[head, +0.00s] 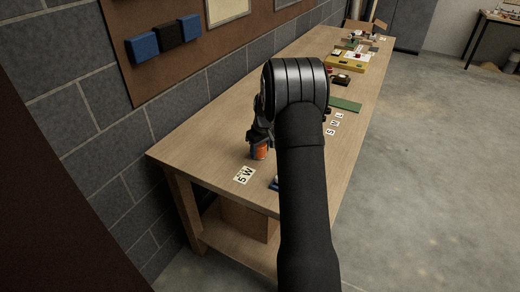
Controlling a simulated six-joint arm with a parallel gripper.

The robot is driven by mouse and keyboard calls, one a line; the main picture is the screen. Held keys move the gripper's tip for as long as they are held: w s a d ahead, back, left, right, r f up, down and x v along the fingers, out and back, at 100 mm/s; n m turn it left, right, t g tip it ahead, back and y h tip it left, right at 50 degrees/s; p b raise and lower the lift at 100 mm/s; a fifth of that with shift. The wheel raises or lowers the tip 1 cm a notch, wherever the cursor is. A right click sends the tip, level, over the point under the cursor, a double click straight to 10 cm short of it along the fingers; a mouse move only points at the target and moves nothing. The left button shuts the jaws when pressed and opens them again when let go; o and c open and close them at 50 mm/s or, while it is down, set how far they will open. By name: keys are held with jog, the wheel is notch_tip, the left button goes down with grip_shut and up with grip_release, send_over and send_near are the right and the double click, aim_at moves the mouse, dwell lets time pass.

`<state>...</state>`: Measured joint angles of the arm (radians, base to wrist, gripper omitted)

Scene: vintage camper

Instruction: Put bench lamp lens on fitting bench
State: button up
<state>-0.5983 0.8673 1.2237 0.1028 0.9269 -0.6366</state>
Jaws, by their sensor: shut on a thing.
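My gripper (259,138) is at the near end of a long wooden bench (205,150), pointing down. It is shut on a small orange piece (260,153), which looks like the lamp lens. The piece is low over the bench top; I cannot tell whether it touches the wood. My arm hides part of the bench behind and to the right of the gripper.
A white card marked "5 W" (244,175) lies just in front of the orange piece. Letter cards (334,124), a green strip (345,104) and a yellow tray (347,65) lie farther along. The near left corner is clear.

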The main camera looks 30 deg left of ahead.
aim_at(263, 146)
jog(key=shift+f, duration=0.1)
jog(key=o, duration=1)
jog(key=shift+c, duration=0.2)
jog(key=r, duration=0.4)
jog(key=d+r, duration=0.1)
jog(key=r, duration=0.7)
jog(key=shift+s+d, duration=0.35)
